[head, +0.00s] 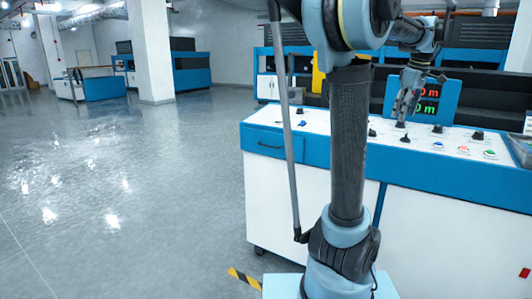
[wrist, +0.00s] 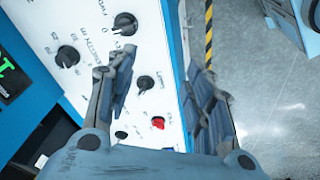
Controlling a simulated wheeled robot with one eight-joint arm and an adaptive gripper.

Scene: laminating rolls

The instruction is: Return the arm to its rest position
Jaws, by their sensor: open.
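My gripper (head: 403,112) is at the end of my arm, over the back part of the control panel (head: 312,122) in the head view. Its fingers point down, near the black knobs. In the wrist view my gripper (wrist: 160,82) shows its two fingers spread apart with nothing between them. The panel's white face (wrist: 82,25) lies beyond the fingers, with a black knob (wrist: 146,83) and a red button (wrist: 158,122) showing in the gap. I cannot tell how far the fingertips are from the panel.
A display (head: 428,90) with red and green digits stands just behind my gripper. Black knobs (head: 437,129) and coloured buttons (head: 464,149) dot the panel. A yellow-black floor stripe (head: 243,278) lies near my base. The floor at left (head: 120,190) is open; a pillar (head: 150,55) stands farther back.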

